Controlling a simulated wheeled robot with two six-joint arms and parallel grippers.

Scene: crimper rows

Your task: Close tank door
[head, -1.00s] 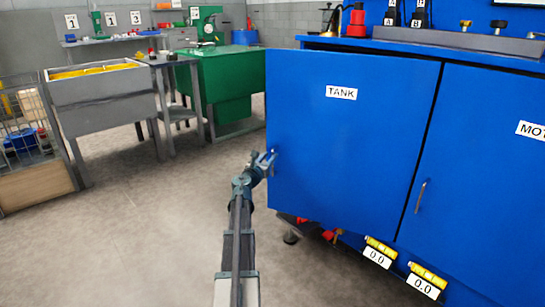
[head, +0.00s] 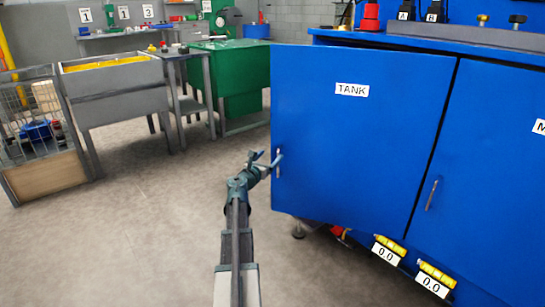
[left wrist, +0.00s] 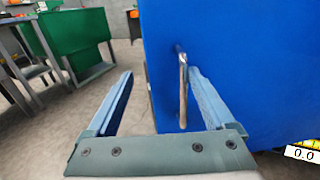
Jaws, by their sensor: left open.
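The blue tank door (head: 350,145) carries a white TANK label (head: 352,90) in the head view. It stands slightly ajar, with a gap along its top edge below the cabinet top. Its vertical metal handle (head: 278,163) is near the door's left edge. My left gripper (head: 266,158) is open beside the handle. In the left wrist view the handle (left wrist: 183,90) stands between the two spread fingers of the left gripper (left wrist: 160,100), close to the right finger. The blue door (left wrist: 225,60) fills the right side there. My right gripper is not in view.
A neighbouring blue door (head: 480,180) with its own handle is to the right. Yellow levels (head: 390,245) with 0.0 tags sit below the doors. A grey bin (head: 115,95), green bench (head: 228,75) and wire cage (head: 40,145) stand left. Floor left of the door is clear.

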